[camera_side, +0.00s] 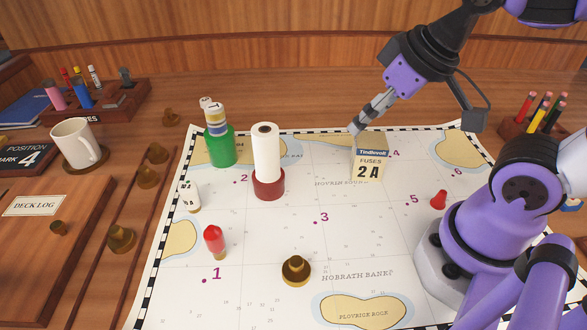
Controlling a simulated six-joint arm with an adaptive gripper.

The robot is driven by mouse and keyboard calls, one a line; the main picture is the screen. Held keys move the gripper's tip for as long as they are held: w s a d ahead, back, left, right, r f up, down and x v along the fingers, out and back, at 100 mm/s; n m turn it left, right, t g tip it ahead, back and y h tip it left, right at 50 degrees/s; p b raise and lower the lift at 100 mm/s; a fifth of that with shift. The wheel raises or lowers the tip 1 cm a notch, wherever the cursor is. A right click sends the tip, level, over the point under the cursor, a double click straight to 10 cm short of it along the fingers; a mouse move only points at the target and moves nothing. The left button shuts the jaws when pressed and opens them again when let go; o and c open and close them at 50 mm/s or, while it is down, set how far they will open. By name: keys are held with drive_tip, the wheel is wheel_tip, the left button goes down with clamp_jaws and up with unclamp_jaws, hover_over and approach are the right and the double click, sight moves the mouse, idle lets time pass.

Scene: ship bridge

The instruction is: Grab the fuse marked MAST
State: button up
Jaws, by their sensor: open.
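No fuse with a readable MAST mark shows. A small white cylinder (190,197) with dark marks stands at the chart's left side; its lettering is too small to read. A red-topped piece with a pale base (214,242) stands nearer, to the right of and below it. My gripper (358,127) is up at the chart's far edge, just above and left of the box in the picture, apart from both small pieces. It is open, with nothing seen in it.
A brass weight (296,270) is near the front, a red cone (438,200) at right. Mug (72,144) and rack (120,100) are left; pencils (543,112) right.

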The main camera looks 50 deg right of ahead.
sight(190, 188)
drive_tip(key=shift+w, duration=0.1)
drive_tip(key=w+a+f+t, duration=0.1)
drive_tip(key=w+a, duration=0.2)
drive_tip(key=w, duration=0.1)
drive_tip(key=w+a+f+m+t, duration=0.1)
drive_tip(key=w+a, duration=0.2)
drive_tip(key=w, duration=0.1)
drive_tip(key=w+a+f+t+h, duration=0.1)
drive_tip(key=w+a+t, duration=0.1)
drive_tip(key=w+a, duration=0.1)
drive_tip(key=shift+w, duration=0.5)
drive_tip(key=w+a+n+t+y, duration=0.2)
drive_tip(key=a+t, duration=0.2)
drive_tip(key=a, duration=0.7)
drive_tip(key=f, duration=0.8)
drive_tip(key=shift+w+d+f, duration=0.1)
drive_tip(key=shift+d+f, duration=0.1)
drive_tip(key=shift+f, duration=0.05)
drive_tip(key=x, duration=0.6)
drive_tip(key=shift+w+f, duration=0.1)
drive_tip(key=shift+w, duration=0.25)
clamp_jaws()
